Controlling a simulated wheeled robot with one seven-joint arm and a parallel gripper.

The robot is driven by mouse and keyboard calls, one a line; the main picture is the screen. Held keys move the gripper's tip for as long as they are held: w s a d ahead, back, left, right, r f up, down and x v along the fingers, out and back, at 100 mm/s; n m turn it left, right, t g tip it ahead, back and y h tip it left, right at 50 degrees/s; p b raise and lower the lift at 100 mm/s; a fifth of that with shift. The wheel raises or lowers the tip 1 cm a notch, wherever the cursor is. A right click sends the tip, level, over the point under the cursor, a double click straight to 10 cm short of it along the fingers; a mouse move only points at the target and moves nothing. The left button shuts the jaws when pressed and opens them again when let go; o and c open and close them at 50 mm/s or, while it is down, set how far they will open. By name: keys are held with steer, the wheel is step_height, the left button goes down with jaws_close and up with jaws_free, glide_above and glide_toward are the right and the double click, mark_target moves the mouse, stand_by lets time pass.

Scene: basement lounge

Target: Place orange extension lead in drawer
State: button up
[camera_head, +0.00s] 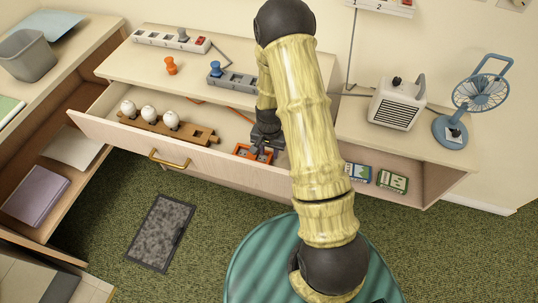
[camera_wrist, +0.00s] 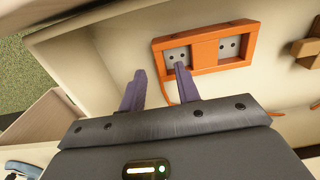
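The orange extension lead (camera_head: 241,152), a short two-socket block with an orange cable, appears inside the open drawer (camera_head: 110,133), close to its front wall. In the wrist view the lead (camera_wrist: 206,46) rests against the pale drawer interior, with its two grey sockets facing the camera. My gripper (camera_head: 264,150) is low over the drawer beside the lead. In the wrist view my gripper (camera_wrist: 159,78) has its two purple fingers apart with nothing between them. One fingertip overlaps the lead's edge in the picture; I cannot tell whether it touches.
A wooden bar with several white bulbs (camera_head: 150,118) lies in the drawer's left part. A white power strip (camera_head: 170,40), a grey power strip (camera_head: 225,80) and an orange plug (camera_head: 171,66) are on the top. A heater (camera_head: 396,103) and a fan (camera_head: 468,105) stand right.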

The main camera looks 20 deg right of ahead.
step_height(320, 180, up, 9)
stand_by(0.3)
steer(key=shift+w+d+f, duration=0.1)
steer(key=shift+f, duration=0.05)
stand_by(0.3)
steer(key=s+a+r+n+t, duration=0.2)
steer(key=s+r+n, duration=0.5)
steer(key=s+r, duration=0.6)
steer(key=shift+a+r+t, duration=0.3)
steer(key=shift+a+r, duration=0.05)
steer(key=shift+r, duration=0.35)
